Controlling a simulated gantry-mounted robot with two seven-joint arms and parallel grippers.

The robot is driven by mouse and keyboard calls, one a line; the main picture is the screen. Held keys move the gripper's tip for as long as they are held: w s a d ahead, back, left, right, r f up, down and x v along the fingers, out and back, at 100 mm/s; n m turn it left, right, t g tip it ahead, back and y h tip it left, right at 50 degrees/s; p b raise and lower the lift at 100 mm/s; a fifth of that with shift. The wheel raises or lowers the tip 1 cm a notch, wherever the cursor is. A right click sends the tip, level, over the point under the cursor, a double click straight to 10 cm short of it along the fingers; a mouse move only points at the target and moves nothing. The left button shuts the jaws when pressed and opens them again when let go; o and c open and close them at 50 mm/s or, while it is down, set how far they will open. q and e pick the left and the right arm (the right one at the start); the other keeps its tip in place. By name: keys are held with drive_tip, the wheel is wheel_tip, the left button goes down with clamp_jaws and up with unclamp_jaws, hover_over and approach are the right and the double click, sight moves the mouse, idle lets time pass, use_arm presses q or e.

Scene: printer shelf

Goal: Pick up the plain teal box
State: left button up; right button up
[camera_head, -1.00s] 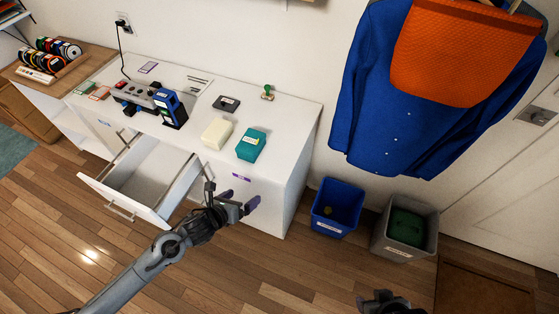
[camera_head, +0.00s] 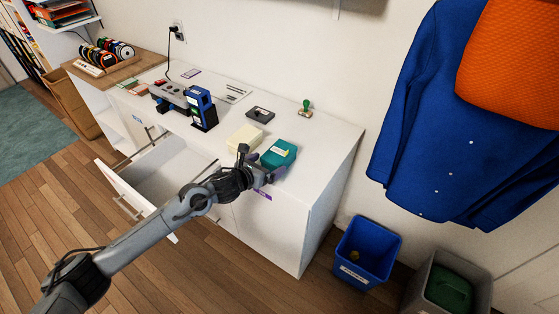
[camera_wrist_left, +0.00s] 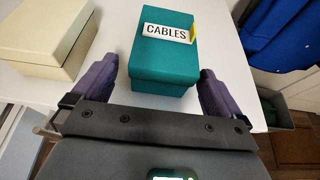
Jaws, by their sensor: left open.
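A teal box (camera_head: 279,153) sits on the white counter near its front right edge. In the left wrist view the teal box (camera_wrist_left: 164,68) has a white "CABLES" label on top and a yellow patch by the label. My left gripper (camera_head: 260,164) is at the counter's front edge, at the near side of the box. In the left wrist view its purple fingers (camera_wrist_left: 158,72) are open, one on each side of the box's near end, with gaps visible. My right gripper is not in view.
A cream box (camera_head: 244,137) stands just left of the teal box, close to one finger. An open drawer (camera_head: 130,201) juts out at left. A blue bin (camera_head: 367,250) stands on the floor.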

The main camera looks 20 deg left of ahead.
sight(277, 159)
use_arm(q)
drive_tip(key=shift+b+x, duration=1)
drive_tip(key=shift+x, duration=2.15)
drive_tip(key=shift+s+d, duration=0.1)
drive_tip(key=shift+d, duration=0.05)
drive_tip(key=shift+c, duration=0.2)
drive_tip(key=c, duration=0.8)
drive_tip(key=shift+c, duration=0.2)
drive_tip(key=shift+r, duration=0.15)
